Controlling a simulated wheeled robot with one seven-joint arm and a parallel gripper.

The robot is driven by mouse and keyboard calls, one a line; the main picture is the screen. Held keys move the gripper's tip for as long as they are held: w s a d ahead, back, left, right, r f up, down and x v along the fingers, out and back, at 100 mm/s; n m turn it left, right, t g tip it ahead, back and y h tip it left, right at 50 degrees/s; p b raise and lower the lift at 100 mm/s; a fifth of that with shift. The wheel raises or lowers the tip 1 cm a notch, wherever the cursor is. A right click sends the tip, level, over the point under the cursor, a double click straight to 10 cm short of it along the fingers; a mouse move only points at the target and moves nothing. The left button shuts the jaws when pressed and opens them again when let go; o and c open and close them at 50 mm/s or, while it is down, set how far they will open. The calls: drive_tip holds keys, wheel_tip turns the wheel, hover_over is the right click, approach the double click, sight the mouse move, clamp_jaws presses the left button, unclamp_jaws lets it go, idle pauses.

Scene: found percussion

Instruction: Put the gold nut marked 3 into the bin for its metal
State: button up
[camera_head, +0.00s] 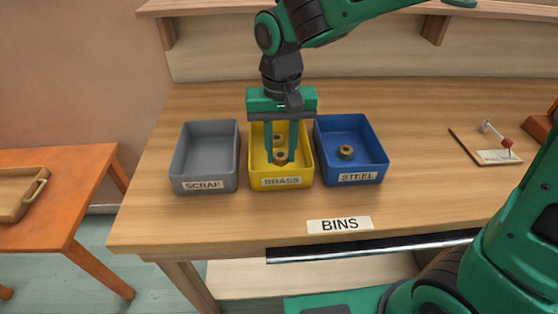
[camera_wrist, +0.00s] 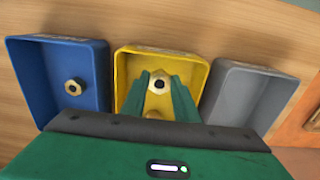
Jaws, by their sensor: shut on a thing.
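A gold nut (camera_head: 280,156) is between the fingertips of my gripper (camera_head: 281,159), which is shut on it inside the yellow bin labelled BRASS (camera_head: 306,172). The held nut also shows in the wrist view (camera_wrist: 159,91), with its dark hole facing the camera. I cannot read any number on it. A second brass-coloured nut (camera_head: 278,138) lies farther back in the same bin; in the wrist view it is partly hidden by my gripper. I cannot tell whether the held nut touches the bin floor.
A grey bin labelled SCRAP (camera_head: 233,160) stands left of the yellow bin. A blue bin labelled STEEL (camera_head: 378,160) stands right, with a brownish nut (camera_head: 346,152) inside. A BINS label (camera_head: 339,225) lies in front. A clipboard-like board (camera_head: 499,157) is at the right.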

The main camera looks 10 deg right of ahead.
sight(281, 156)
drive_tip(key=shift+f, duration=2.35)
drive_tip(key=o, duration=1.1)
drive_tip(key=shift+f, duration=0.1)
wheel_tip(281, 156, up, 12)
drive_tip(key=shift+r, duration=0.15)
